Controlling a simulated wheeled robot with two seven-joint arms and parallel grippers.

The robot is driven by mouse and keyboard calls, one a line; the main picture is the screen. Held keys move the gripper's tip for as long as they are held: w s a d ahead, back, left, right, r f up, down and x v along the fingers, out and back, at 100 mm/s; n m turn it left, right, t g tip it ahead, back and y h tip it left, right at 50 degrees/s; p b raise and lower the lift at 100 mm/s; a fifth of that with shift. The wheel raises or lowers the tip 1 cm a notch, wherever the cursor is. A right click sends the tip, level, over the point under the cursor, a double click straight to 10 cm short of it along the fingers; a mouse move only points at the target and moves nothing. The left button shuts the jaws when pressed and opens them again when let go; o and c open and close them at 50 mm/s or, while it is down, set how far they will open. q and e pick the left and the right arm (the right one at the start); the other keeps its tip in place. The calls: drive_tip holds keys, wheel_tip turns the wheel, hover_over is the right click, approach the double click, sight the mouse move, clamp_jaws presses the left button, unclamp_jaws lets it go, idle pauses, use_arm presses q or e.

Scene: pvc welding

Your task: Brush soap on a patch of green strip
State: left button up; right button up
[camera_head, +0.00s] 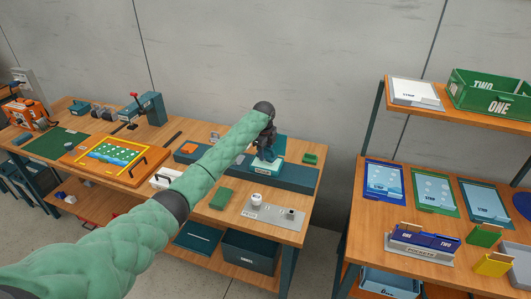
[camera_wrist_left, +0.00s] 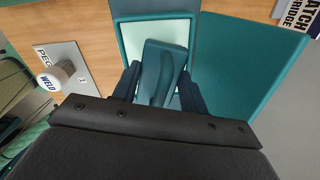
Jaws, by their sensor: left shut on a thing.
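My left gripper (camera_head: 266,152) reaches over the workbench. In the left wrist view its dark fingers (camera_wrist_left: 160,92) are shut on a grey-teal piece (camera_wrist_left: 158,65) with a curved ridge; I cannot tell if it is a brush. The piece is over a pale pad (camera_wrist_left: 179,27) in a teal frame, which shows below the gripper as a small white-and-teal box (camera_head: 263,173). I cannot tell whether they touch. A green strip board (camera_head: 436,191) with pale round marks lies on the right shelf. No soap is clearly identifiable. My right gripper is out of view.
A teal panel (camera_wrist_left: 250,80) lies beside the pad. An orange-framed board (camera_head: 103,159) lies left. Blue (camera_head: 385,182) and teal (camera_head: 485,201) boards flank the green one.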

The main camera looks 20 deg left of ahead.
use_arm(q)
drive_tip(key=shift+r+p, duration=1.95)
drive_tip(key=shift+r, duration=0.85)
